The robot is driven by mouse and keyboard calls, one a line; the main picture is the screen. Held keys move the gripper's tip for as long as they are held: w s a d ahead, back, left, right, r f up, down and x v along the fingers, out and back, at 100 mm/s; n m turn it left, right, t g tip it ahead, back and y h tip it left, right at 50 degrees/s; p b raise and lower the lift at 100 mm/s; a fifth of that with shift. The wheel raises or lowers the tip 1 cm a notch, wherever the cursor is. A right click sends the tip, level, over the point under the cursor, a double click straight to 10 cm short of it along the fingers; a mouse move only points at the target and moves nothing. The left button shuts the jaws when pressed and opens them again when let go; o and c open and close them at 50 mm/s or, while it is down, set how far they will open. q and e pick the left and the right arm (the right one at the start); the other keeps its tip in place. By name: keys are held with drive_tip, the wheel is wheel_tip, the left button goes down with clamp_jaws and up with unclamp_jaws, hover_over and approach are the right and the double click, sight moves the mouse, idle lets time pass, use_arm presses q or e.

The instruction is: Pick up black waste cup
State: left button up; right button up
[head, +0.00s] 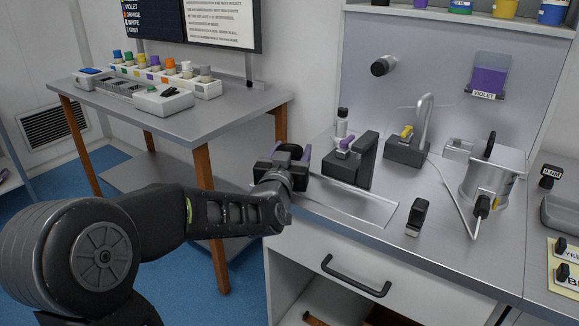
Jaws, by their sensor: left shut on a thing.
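My left arm comes in from the left, and its gripper (291,162) is at the front left of the workbench, over the gap beside the wooden-legged table. It is shut on a dark rounded thing, which looks like the black waste cup (289,149). Only part of its black rim shows; the gripper hides most of the rest. I cannot tell whether the cup is clear of the bench. My right gripper is not in view.
A table (190,122) with coloured-cap bottles stands left.

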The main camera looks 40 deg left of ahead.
use_arm(q)
drive_tip(key=c, duration=0.7)
wheel_tip(320, 180, up, 10)
drive_tip(key=p, duration=0.3)
idle(0.5)
drive_tip(key=o, duration=0.7)
drive_tip(key=c, duration=0.7)
drive_tip(key=shift+r, duration=0.1)
